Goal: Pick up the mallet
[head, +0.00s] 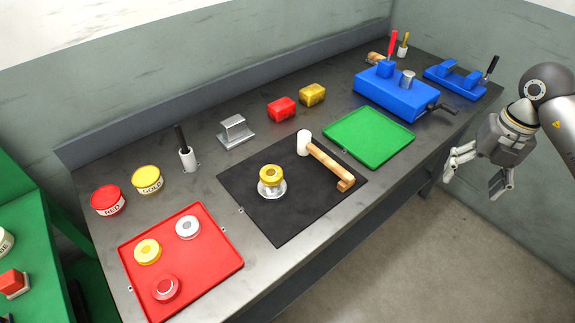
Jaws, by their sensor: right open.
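The mallet has a white head (304,142) and a light wooden handle (330,165). It lies on the black mat (285,222), toward the mat's right side, with the handle pointing to the front right. Beside it on the mat stands a silver base with a gold piece (271,175) on top. My right gripper (475,180) is open and empty, off the right front edge of the workbench, well apart from the mallet. My left gripper is out of view.
A green tray (370,158) lies right of the mallet. A red tray (222,262) with several round pieces is at front left. Red (282,109) and yellow (312,94) blocks and a grey metal block (235,131) stand behind the mat. A blue machine (385,95) stands at back right.

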